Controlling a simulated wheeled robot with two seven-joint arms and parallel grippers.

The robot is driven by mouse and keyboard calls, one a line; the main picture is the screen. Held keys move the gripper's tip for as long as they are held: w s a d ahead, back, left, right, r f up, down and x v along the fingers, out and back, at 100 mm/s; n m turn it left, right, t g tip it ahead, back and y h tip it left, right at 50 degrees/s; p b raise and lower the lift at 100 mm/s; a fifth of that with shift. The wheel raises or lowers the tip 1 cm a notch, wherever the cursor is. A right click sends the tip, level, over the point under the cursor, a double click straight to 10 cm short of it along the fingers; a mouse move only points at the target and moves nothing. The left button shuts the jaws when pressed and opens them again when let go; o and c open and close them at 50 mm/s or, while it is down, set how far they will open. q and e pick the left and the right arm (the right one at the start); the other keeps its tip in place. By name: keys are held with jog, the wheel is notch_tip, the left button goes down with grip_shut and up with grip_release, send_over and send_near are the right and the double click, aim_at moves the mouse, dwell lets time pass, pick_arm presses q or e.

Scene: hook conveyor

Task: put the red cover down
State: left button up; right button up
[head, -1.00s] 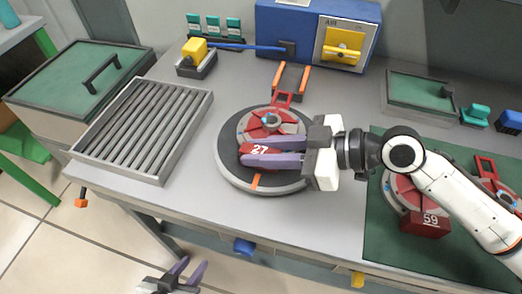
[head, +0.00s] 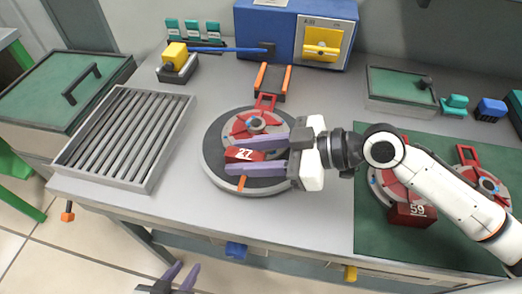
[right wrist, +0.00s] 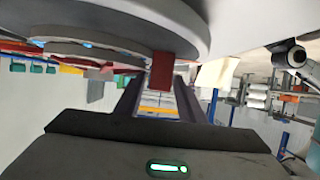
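The red cover (head: 243,156), a red block face marked 27 at the front of a red and grey round piece (head: 252,126), sits on the dark round turntable (head: 208,170). My right gripper (head: 236,157) comes in from the right. Its two purple fingers are spread on either side of the red block, with gaps showing. In the right wrist view the red block (right wrist: 162,72) hangs between the open fingers (right wrist: 160,95), apart from both. My left gripper (head: 181,275) is low at the bottom edge, fingers apart and empty, partly cut off.
A grey roller rack (head: 124,140) and a green-lidded box (head: 65,85) stand at left. A blue machine (head: 295,35) is behind, with an orange-sided fork (head: 272,82) before it. A green mat (head: 400,245) at right holds similar red pieces, one marked 59 (head: 412,214).

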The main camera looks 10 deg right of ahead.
jog(key=shift+w+d+r, duration=0.1)
jog(key=shift+w+d, duration=0.05)
jog(key=shift+w, duration=0.05)
jog(key=shift+s+d, duration=0.1)
jog(key=shift+d, duration=0.2)
jog(key=b+v, duration=0.2)
jog(key=v, duration=0.9)
jog(key=shift+s+r+b, duration=0.2)
jog(key=shift+b, duration=0.15)
